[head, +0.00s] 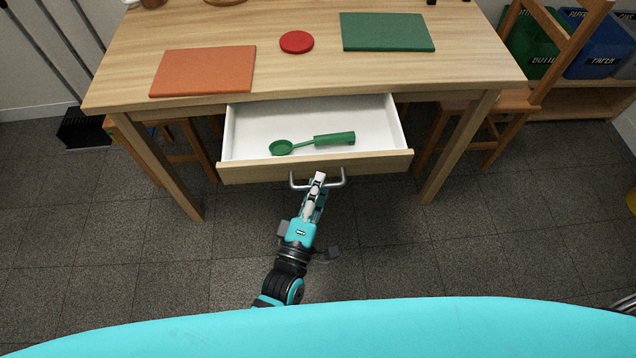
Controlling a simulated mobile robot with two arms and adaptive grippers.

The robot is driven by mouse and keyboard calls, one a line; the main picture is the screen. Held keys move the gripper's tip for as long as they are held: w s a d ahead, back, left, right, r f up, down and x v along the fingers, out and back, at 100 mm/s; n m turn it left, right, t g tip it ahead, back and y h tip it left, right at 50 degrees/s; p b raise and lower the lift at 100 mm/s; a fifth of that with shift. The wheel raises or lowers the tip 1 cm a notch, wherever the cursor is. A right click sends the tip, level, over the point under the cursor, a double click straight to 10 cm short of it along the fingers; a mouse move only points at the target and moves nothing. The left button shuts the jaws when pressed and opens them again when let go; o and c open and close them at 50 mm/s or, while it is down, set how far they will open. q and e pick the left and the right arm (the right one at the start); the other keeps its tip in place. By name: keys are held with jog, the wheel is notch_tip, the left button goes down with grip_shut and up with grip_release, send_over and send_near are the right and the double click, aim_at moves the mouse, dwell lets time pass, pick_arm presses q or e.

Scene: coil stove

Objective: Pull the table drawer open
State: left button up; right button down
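The wooden table (330,80) stands ahead of me. Its drawer (375,162) is pulled well out toward me and shows its white inside. A green ladle-like utensil (333,139) lies in it. The metal handle (342,181) is on the drawer's wooden front. My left gripper (318,180) is at the middle of this handle, its fingers seen nearly edge-on and close together over the bar. The far finger is mostly hidden. My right gripper is out of view.
On the tabletop lie an orange board (203,71), a red disc (296,42) and a green board (387,32). Wooden stools (165,140) stand under the table's sides. Bins (597,45) stand at the right. The floor in front is clear.

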pick_arm(q)
jog(key=v, duration=1.1)
jog(key=shift+s, duration=0.25)
jog(key=shift+a+f, duration=0.1)
jog(key=shift+f, duration=0.05)
